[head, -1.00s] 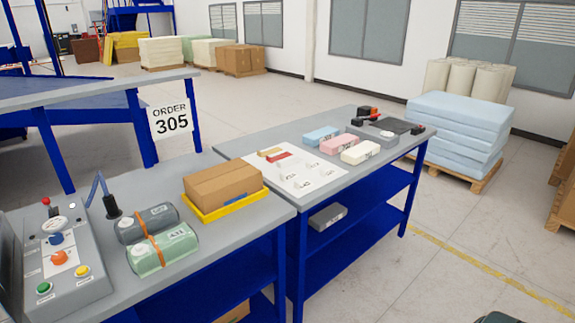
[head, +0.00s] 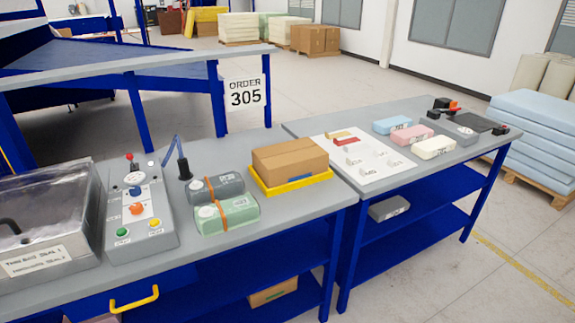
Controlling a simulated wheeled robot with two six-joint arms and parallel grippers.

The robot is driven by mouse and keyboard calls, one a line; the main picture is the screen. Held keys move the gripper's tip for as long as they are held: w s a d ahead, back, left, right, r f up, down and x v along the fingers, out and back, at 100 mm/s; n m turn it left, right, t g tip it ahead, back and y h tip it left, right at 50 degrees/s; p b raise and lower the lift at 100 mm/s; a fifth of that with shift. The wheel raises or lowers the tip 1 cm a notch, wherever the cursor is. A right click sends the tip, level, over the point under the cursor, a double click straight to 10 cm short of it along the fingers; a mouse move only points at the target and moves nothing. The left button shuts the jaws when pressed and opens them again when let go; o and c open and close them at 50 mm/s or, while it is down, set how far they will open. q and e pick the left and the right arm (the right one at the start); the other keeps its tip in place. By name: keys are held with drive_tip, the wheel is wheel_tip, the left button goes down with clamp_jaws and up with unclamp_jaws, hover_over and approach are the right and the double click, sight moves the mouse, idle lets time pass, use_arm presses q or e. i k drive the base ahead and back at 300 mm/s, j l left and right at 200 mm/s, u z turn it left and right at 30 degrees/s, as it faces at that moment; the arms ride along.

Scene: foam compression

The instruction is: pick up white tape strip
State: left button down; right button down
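A white sheet (head: 326,145) lies on the right-hand table, with a tan strip (head: 340,134) and a red strip (head: 347,141) near its far edge. Several small white pieces (head: 378,153) lie on the sheet. They are too small and pale to tell whether one is the white tape strip. Neither of my grippers is in view.
Blue (head: 392,125), pink (head: 412,134) and cream (head: 433,147) blocks sit right of the sheet. The left table (head: 300,210) holds a cardboard box (head: 290,158) in a yellow tray (head: 262,187), grey and green rolls (head: 228,215), a control panel (head: 150,240) and a clear-lidded machine (head: 45,225).

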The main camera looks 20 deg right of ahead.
sight(353, 149)
drive_tip(key=l+u, duration=0.25)
drive_tip(key=u, duration=0.3)
drive_tip(key=l+u, duration=0.15)
drive_tip(key=l, duration=0.45)
drive_tip(key=k+l+u, duration=0.15)
drive_tip(key=l, duration=0.4)
drive_tip(key=l+u, duration=0.15)
drive_tip(key=l, duration=0.45)
drive_tip(key=k+l+u, duration=0.15)
drive_tip(key=l, duration=0.4)
